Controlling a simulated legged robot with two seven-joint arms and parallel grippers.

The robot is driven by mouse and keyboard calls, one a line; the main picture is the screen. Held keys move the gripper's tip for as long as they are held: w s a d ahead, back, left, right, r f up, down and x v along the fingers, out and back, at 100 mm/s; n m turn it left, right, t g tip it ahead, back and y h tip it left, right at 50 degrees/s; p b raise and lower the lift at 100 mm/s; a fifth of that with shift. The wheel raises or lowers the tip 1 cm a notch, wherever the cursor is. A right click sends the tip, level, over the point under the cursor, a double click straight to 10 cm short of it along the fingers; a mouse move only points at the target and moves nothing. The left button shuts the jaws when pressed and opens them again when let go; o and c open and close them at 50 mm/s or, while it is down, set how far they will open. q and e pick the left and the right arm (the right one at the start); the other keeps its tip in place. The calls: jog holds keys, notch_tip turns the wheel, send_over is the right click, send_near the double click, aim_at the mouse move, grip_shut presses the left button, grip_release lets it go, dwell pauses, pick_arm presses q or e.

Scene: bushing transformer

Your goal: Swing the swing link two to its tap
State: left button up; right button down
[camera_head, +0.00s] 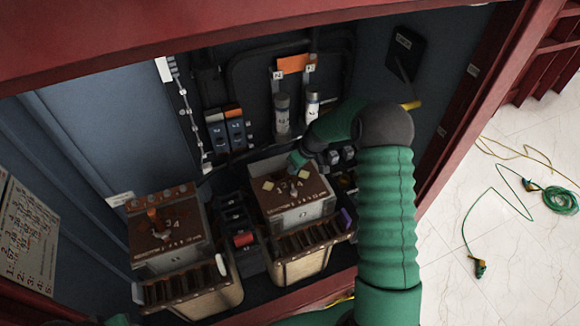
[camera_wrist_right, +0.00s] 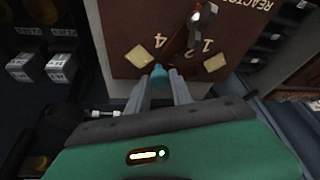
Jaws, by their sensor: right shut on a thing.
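My right gripper (camera_head: 299,160) reaches over the brown top board (camera_head: 311,192) of the right-hand box. In the right wrist view its two fingers (camera_wrist_right: 164,80) are closed around a small teal knob (camera_wrist_right: 158,74), which looks like the handle of a swing link. Most of the link's bar is hidden. The knob is near the "4" and a pale square tap plate (camera_wrist_right: 139,56). A second pale plate (camera_wrist_right: 215,62) lies by the "1" and "2". A metal post with a red dot (camera_wrist_right: 203,14) stands on the board. My left gripper is not in view.
A similar box (camera_head: 165,240) with an orange knob (camera_head: 153,213) stands at the left. Slotted racks (camera_head: 313,238) sit in front of both boxes. Fuse-like cylinders (camera_head: 282,112) and blue breakers (camera_head: 235,130) are behind.

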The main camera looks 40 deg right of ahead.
aim_at(305, 178)
jog(key=shift+s+d+r+m+h, duration=0.1)
jog(key=shift+s+d+m+h, duration=0.4)
jog(key=shift+m, duration=0.55)
jog(key=shift+s+d+r+m+h, duration=0.1)
jog(key=shift+s+d+m+h, duration=0.4)
jog(key=shift+m, duration=0.55)
jog(key=shift+d, duration=0.1)
jog(key=c, duration=1.3)
grip_release()
jog(key=shift+o, duration=0.8)
jog(key=shift+f, duration=0.15)
jog(key=shift+s, duration=0.1)
jog(key=v, duration=1.6)
jog(key=shift+r, duration=0.35)
jog(key=shift+d, duration=0.15)
